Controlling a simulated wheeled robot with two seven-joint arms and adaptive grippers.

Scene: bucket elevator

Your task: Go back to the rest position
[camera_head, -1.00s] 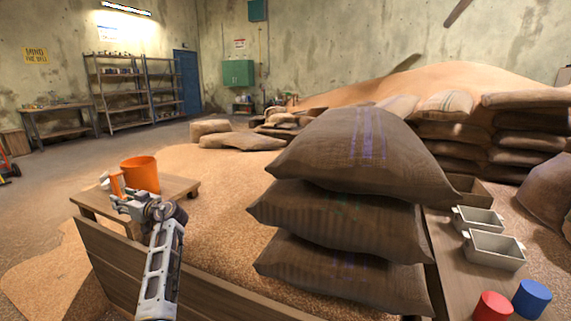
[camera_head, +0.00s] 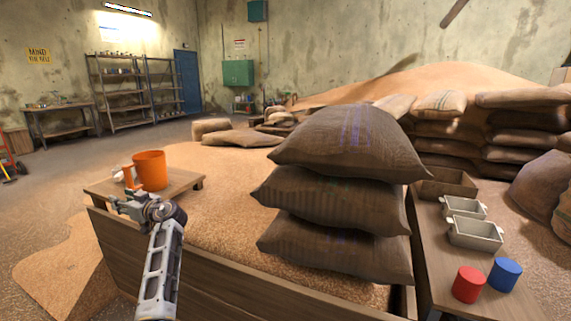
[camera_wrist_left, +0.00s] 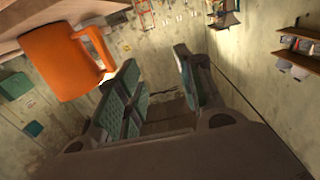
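My left gripper (camera_head: 118,203) is in front of a low wooden table in the head view, just short of an orange bucket (camera_head: 149,170) with a side handle. In the left wrist view my left gripper (camera_wrist_left: 160,85) has its two green-padded fingers apart with nothing between them. The orange bucket also shows in the left wrist view (camera_wrist_left: 62,62), beside the fingers and not between them. My right gripper is in neither view.
The low table (camera_head: 185,185) bears the bucket. A wooden grain bin wall (camera_head: 190,280) lies ahead, with stacked sacks (camera_head: 340,200) in it. At right, a bench (camera_head: 430,255) holds grey trays (camera_head: 474,234), a red cylinder (camera_head: 468,285) and a blue cylinder (camera_head: 504,274).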

